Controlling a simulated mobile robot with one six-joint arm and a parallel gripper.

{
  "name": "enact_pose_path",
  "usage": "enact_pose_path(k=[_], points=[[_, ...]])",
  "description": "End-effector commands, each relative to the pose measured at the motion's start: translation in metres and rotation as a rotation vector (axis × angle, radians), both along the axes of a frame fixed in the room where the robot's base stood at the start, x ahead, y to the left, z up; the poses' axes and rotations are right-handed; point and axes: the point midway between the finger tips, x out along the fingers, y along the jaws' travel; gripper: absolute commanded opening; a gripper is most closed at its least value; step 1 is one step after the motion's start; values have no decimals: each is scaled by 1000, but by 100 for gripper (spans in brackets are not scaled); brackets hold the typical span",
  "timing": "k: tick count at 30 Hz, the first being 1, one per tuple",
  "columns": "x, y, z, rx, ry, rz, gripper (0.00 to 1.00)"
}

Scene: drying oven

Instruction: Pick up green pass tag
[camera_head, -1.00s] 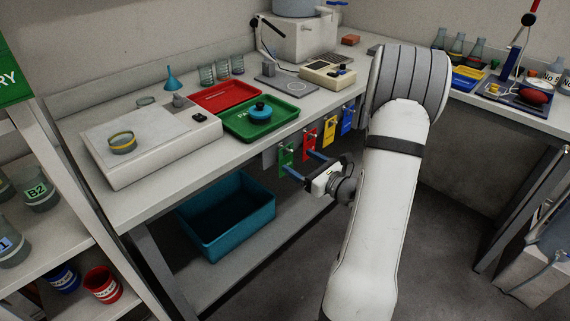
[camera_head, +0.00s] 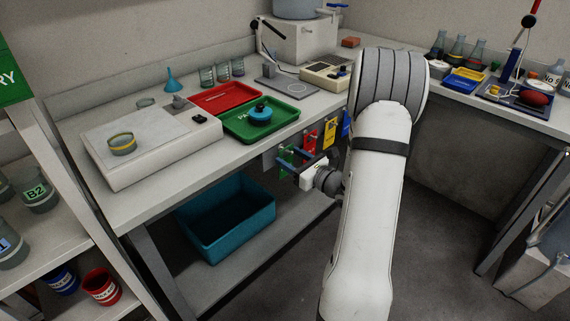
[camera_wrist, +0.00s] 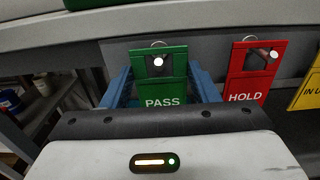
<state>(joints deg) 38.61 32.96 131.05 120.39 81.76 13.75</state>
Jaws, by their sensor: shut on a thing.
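The green pass tag (camera_wrist: 165,88) hangs on a metal peg under the bench edge, its word PASS readable in the wrist view. It also shows in the head view (camera_head: 285,160), partly hidden by my gripper. My gripper (camera_head: 293,161) is at the tag, with one blue finger on each side of it in the wrist view (camera_wrist: 163,90). The fingers are shut on the tag, and the peg still passes through its upper hole. The lower end of the tag is hidden behind the gripper body.
A red HOLD tag (camera_wrist: 254,70) hangs close to the right, then a yellow tag (camera_wrist: 308,88) and a blue tag (camera_head: 346,124). The bench with a green tray (camera_head: 285,112) is just above. A teal bin (camera_head: 228,250) stands on the shelf below.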

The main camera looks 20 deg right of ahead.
Motion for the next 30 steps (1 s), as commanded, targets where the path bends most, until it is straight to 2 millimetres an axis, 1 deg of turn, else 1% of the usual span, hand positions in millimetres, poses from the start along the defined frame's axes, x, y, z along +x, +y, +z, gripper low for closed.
enact_pose_path(k=[1,4,5,13,19,23,26,30], points=[[0,0,0,0,0,0,42],[0,0,0,0,0,0,33],[0,0,0,0,0,0,33],[0,0,2,-1,0,-1,33],[-1,-1,19,-2,-1,-2,33],[-24,-11,16,2,2,-7,33],[-46,-19,16,2,2,-8,33],[-83,-33,16,1,0,-10,33]])
